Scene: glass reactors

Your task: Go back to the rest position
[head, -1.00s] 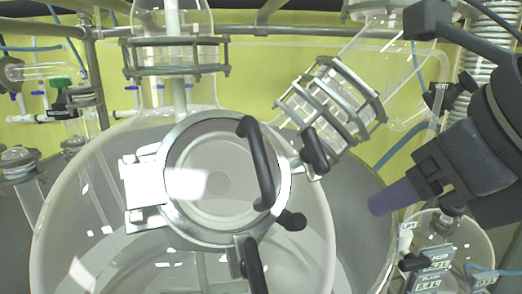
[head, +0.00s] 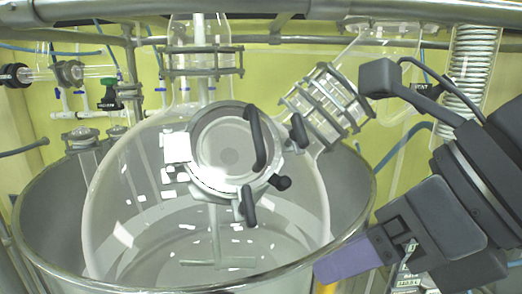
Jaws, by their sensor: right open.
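My right gripper (head: 345,258) comes in from the right, with a purple fingertip pointing left and down in front of the metal vessel's rim at the lower right. It is open, and I see nothing between its fingers. My left gripper is not in view. The large glass reactor (head: 110,225) stands in the middle. Its round metal-rimmed hatch cover (head: 228,148) lies over the opening, with a black curved handle (head: 257,140) and black clamp knobs (head: 248,205) around the rim. The right gripper is apart from the hatch, to its lower right.
The reactor sits in a wide metal vessel (head: 40,215). A clamped angled neck (head: 325,105) rises at the upper right. A metal rail (head: 320,10) crosses the top. Small glassware with a green valve (head: 108,100) is at the left. Labelled equipment (head: 412,283) is partly hidden behind my right arm.

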